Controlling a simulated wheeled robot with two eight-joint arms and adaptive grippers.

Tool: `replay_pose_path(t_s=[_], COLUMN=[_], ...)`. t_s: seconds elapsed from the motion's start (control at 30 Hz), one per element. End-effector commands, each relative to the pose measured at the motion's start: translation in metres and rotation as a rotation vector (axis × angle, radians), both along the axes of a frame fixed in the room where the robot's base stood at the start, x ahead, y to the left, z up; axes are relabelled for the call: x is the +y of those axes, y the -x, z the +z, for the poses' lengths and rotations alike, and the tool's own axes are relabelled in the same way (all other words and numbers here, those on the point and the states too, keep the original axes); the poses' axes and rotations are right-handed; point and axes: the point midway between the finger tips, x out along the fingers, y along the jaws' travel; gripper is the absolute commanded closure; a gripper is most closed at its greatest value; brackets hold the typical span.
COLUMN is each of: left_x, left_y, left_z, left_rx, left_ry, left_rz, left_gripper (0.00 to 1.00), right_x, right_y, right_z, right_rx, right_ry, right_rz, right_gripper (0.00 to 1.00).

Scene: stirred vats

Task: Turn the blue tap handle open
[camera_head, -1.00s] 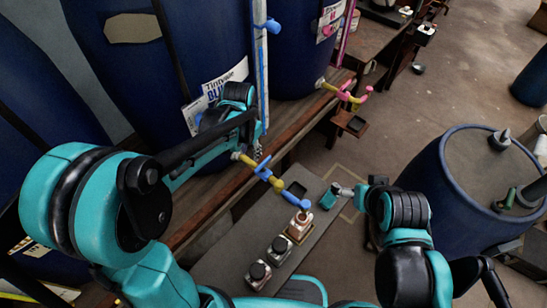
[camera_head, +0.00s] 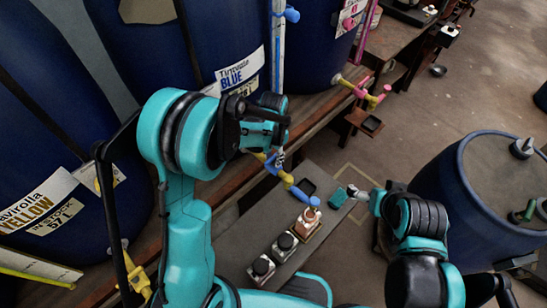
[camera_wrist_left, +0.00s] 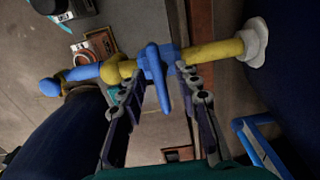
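The blue tap handle (camera_head: 275,163) sits on the yellow tap pipe of the blue vat, partly hidden by my left gripper in the head view. In the left wrist view the handle (camera_wrist_left: 158,78) is a flat blue bar lying between the two fingers of my left gripper (camera_wrist_left: 162,82). The fingers stand apart on either side of it, with no clear grip on it. The tap's blue spout end (camera_wrist_left: 50,87) lies to the left there. My right gripper (camera_head: 355,193) is small beside the bench; its finger state is unclear.
A copper-coloured jar (camera_head: 307,224) stands below the spout on the grey bench, with dark-lidded jars (camera_head: 285,243) nearby. A pink tap (camera_head: 375,97) is on the vat farther right. A large blue drum (camera_head: 445,175) stands at right.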

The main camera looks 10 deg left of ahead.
Motion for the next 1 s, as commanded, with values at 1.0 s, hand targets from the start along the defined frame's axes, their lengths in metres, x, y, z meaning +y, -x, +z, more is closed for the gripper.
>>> replay_pose_path(t_s=[1.0], left_x=[0.0], left_y=[-0.0002], left_z=[0.0001], left_rx=[0.0], left_ry=[0.0], left_rz=[0.168], left_gripper=[1.0], right_x=[0.0], right_y=[0.0], right_z=[-0.0007], right_rx=[0.0], right_ry=[0.0], right_rz=[0.0], right_gripper=[0.06])
